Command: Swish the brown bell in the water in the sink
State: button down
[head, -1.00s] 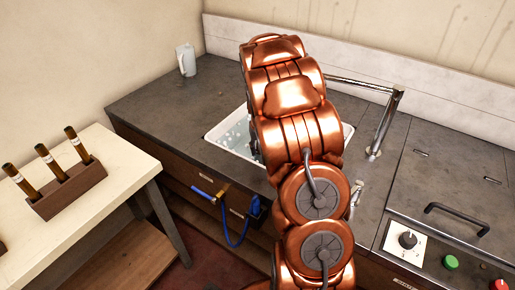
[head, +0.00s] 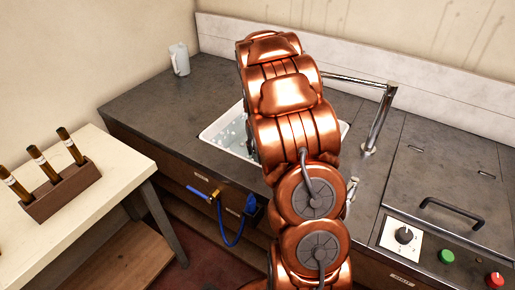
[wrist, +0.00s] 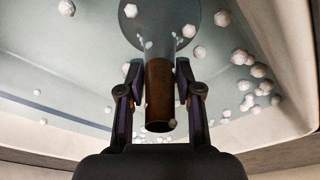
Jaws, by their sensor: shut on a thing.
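The brown bell (wrist: 159,88) is in the wrist view, its brown tube end toward me and its wide flared end, looking grey-green, at the top edge. My gripper (wrist: 159,68) is shut on the tube, one finger on each side. The bell is over or in the water (wrist: 85,75) of the sink; the flare looks dulled as if under water, but the depth is hard to tell. The white sink (wrist: 303,70) also shows in the head view (head: 212,136), where my arm hides the bell and the gripper.
White foam clumps (wrist: 250,75) float mostly at the right of the water. A tap (head: 380,118) stands right of the sink. A white mug (head: 180,59) is at the back left. A blue hose (head: 232,238) hangs at the front. A table with a tool rack (head: 62,190) is at left.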

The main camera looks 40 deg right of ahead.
jog(key=shift+w+a, duration=0.2)
jog(key=shift+w, duration=0.35)
jog(key=shift+w+a, duration=0.15)
jog(key=shift+w, duration=0.35)
jog(key=shift+w+a, duration=0.1)
